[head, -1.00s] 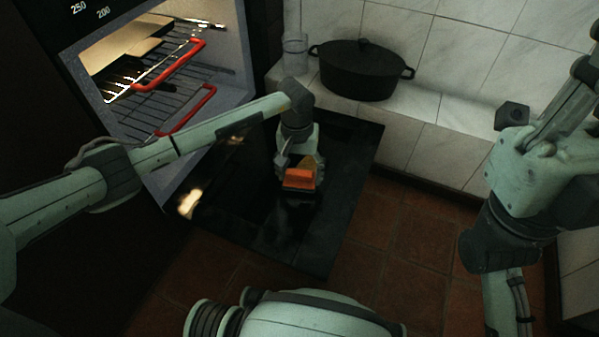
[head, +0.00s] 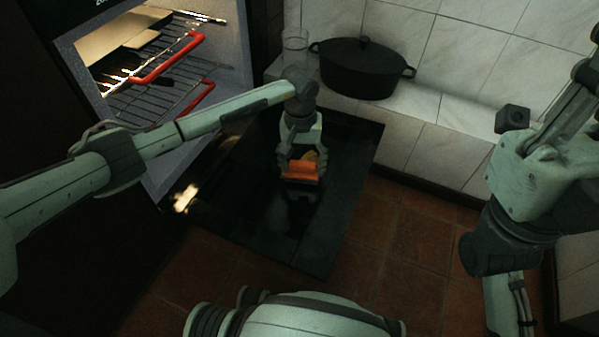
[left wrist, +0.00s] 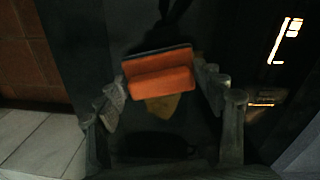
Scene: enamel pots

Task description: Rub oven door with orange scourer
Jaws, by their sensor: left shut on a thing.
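The orange scourer (head: 301,172) is between the fingers of my left gripper (head: 300,168), over the dark inner face of the open oven door (head: 285,235). In the left wrist view the scourer (left wrist: 158,78) sits between the two fingers of my left gripper (left wrist: 165,95), with a yellowish patch below it. The gripper is shut on the scourer. I cannot tell whether the scourer touches the door. Of my right arm (head: 530,190), only links show clearly at the right; its fingers cannot be made out.
The lit oven (head: 165,75) stands open at the upper left, with red-edged racks inside. A black lidded pot (head: 363,70) and a clear glass (head: 295,45) stand on the white tiled ledge (head: 440,115) behind the door. Red-brown floor tiles (head: 400,235) show in front.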

